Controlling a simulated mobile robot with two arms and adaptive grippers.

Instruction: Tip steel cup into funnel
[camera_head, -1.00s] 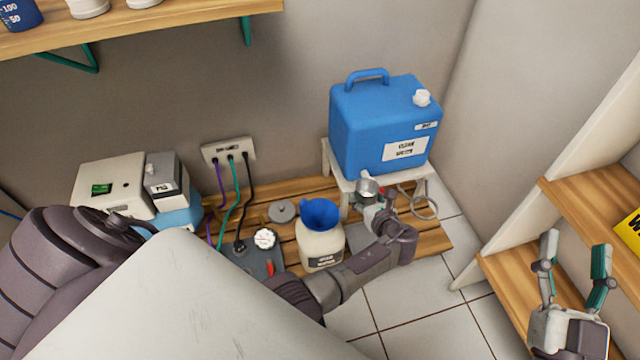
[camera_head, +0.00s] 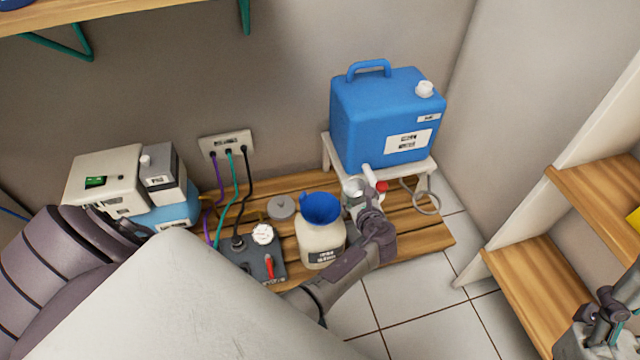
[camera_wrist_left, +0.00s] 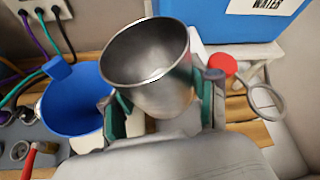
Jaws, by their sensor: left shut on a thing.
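The steel cup (camera_wrist_left: 152,75) is held upright or only slightly tilted in my left gripper (camera_wrist_left: 165,110), its open mouth facing the left wrist camera. The cup's inside looks empty or too blurred to tell. In the head view the cup (camera_head: 354,188) is small, at the end of my left gripper (camera_head: 364,204), just right of the funnel. The blue funnel (camera_head: 321,208) sits in the neck of a cream bottle (camera_head: 320,240); it also shows in the left wrist view (camera_wrist_left: 72,106), left of the cup and apart from it. My right gripper (camera_head: 612,305) is partly cut off at the lower right.
A blue water container (camera_head: 375,120) stands on a white stool (camera_head: 425,172) behind the cup, with a red-ended tap (camera_head: 382,187). A grey box with a red switch (camera_head: 262,262) is left of the bottle. Wooden shelves (camera_head: 520,270) stand right.

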